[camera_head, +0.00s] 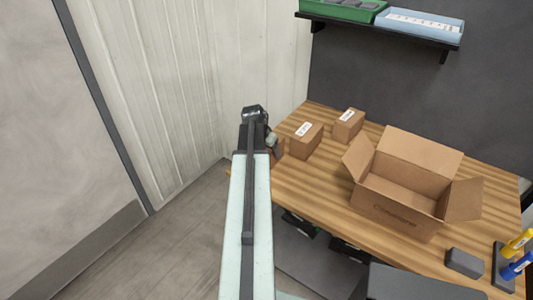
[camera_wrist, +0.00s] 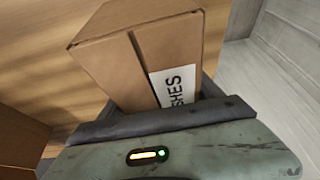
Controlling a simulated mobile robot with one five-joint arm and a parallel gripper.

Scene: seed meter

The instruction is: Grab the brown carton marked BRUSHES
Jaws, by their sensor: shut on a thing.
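A brown carton (camera_wrist: 140,55) fills the upper middle of the wrist view. Its white label shows the letters SHES, and the rest of the word is cut off or hidden. My gripper (camera_wrist: 160,118) is shut on this carton, with its dark jaw across the near side. In the head view my gripper (camera_head: 273,145) is at the table's left edge, beside a small brown carton (camera_head: 304,142) with a white label too small to read. This looks like the same carton, at or just above the tabletop.
A second labelled carton (camera_head: 348,125) stands behind and to the right. A large open cardboard box (camera_head: 395,208) stands mid-table on the wooden table (camera_head: 300,193). A grey block (camera_head: 464,262) lies near the front right. A shelf with bins (camera_head: 420,25) hangs above. Pale wall panels are at left.

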